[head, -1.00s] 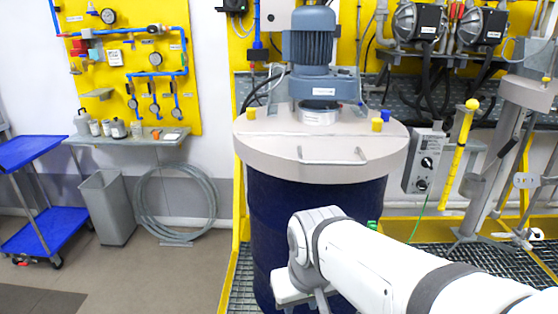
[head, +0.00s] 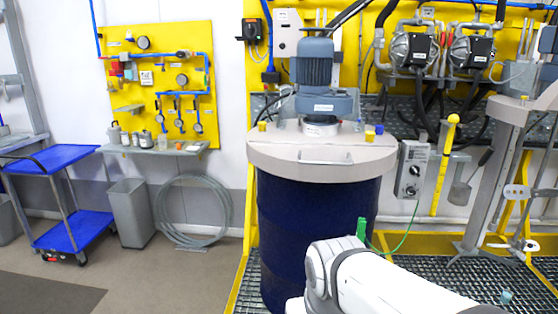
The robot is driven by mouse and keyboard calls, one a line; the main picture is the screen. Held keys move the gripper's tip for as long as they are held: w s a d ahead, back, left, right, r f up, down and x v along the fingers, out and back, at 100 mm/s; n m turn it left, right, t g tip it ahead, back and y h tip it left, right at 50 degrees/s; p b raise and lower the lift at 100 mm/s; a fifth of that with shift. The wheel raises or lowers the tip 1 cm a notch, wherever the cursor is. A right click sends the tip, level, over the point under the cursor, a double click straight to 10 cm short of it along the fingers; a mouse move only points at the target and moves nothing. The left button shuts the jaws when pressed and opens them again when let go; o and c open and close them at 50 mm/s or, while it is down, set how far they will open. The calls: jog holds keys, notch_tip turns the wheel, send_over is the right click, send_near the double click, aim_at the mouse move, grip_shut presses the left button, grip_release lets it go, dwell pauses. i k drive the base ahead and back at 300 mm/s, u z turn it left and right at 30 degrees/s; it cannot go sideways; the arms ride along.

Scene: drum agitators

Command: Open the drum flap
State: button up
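The dark blue drum (head: 300,225) stands upright on a grating, with a light grey lid (head: 270,155) on top. The front part of the lid, with a bar handle (head: 325,162), looks like the flap and lies flat, closed. A grey-blue agitator motor (head: 315,62) stands on the back of the lid. My white arm reaches in from the lower right, in front of the drum and below the lid.
Yellow knobs (head: 370,136) stand on the lid. A grey control box (head: 412,170) hangs to the right of the drum, near a green cable (head: 405,238) and a yellow pole (head: 444,165). A blue trolley (head: 72,235) and grey bin (head: 132,213) stand left. The floor between is free.

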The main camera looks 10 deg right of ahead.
aim_at(313, 163)
jog(key=z, duration=0.15)
jog(key=i, duration=0.9)
jog(key=u, duration=0.05)
